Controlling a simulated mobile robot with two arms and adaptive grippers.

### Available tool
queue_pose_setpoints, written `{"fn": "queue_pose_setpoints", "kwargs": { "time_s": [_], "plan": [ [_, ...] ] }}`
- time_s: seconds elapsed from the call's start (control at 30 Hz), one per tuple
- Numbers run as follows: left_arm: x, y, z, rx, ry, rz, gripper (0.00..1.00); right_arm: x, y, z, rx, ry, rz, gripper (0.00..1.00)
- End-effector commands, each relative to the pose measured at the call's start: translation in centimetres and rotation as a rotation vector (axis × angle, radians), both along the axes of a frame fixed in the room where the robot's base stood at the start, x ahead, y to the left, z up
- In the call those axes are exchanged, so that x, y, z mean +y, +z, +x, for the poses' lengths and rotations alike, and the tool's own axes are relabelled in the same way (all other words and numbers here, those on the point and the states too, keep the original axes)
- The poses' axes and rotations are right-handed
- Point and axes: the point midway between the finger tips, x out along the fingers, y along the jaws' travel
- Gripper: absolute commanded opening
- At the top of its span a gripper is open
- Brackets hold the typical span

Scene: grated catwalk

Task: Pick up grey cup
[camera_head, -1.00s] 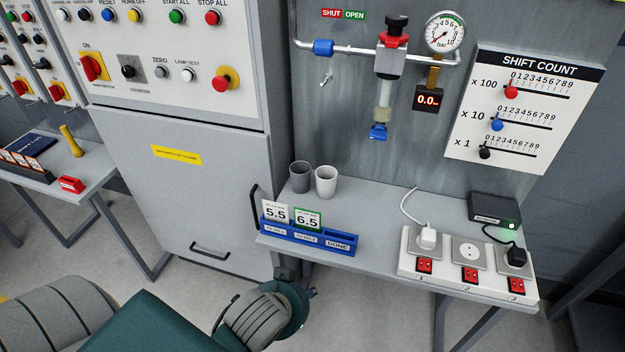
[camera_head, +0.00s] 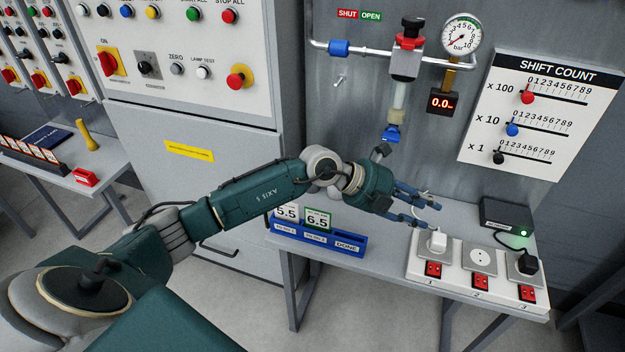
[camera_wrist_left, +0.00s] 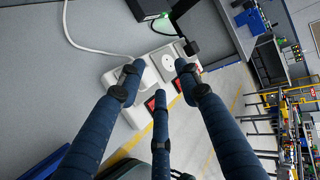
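No cup is visible now. A second ago, a dark grey cup and a lighter grey cup stood together at the back left of the grey bench (camera_head: 385,277); my left arm now covers that spot in the head view. My left gripper (camera_head: 427,213) reaches in from the left over the bench, past that spot, close to the white plug on the socket strip. Its blue fingers are spread and empty. The wrist view shows the three open fingers (camera_wrist_left: 158,77) over the socket strip, with no cup between them. My right gripper is not in view.
The socket strip (camera_head: 453,282) with plugs, cables and red switches lies at the bench's right, in front of a black box (camera_head: 506,214). A blue card holder (camera_head: 350,245) stands along the front left edge. A valve pipe (camera_head: 365,51) runs above.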

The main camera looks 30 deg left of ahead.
Motion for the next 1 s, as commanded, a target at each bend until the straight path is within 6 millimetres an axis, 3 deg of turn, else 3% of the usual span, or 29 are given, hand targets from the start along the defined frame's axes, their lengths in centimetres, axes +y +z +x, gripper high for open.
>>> {"fn": "queue_pose_setpoints", "kwargs": {
  "time_s": [0.03,0.1,0.2,0.33,0.4,0.5,0.8,1.0],
  "plan": [
    [5.4,-1.8,1.5,0.045,0.041,0.184,0.34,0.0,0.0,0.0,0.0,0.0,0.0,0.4],
    [12.7,-3.6,2.4,0.127,0.118,0.401,0.34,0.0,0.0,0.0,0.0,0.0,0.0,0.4],
    [21.8,-3.8,2.5,0.229,0.249,0.625,0.34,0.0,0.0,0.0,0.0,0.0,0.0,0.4],
    [29.7,-2.6,1.7,0.322,0.391,0.794,0.34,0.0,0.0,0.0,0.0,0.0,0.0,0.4],
    [32.0,-2.0,1.3,0.35,0.438,0.839,0.34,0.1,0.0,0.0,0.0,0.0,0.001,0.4],
    [33.5,-2.1,1.0,0.373,0.468,0.868,0.34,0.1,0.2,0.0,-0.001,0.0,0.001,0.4],
    [34.5,-6.0,2.5,0.374,0.468,0.87,0.34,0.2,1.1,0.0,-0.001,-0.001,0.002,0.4],
    [34.8,-7.1,3.1,0.373,0.467,0.87,0.34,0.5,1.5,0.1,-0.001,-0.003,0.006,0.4]
  ]
}}
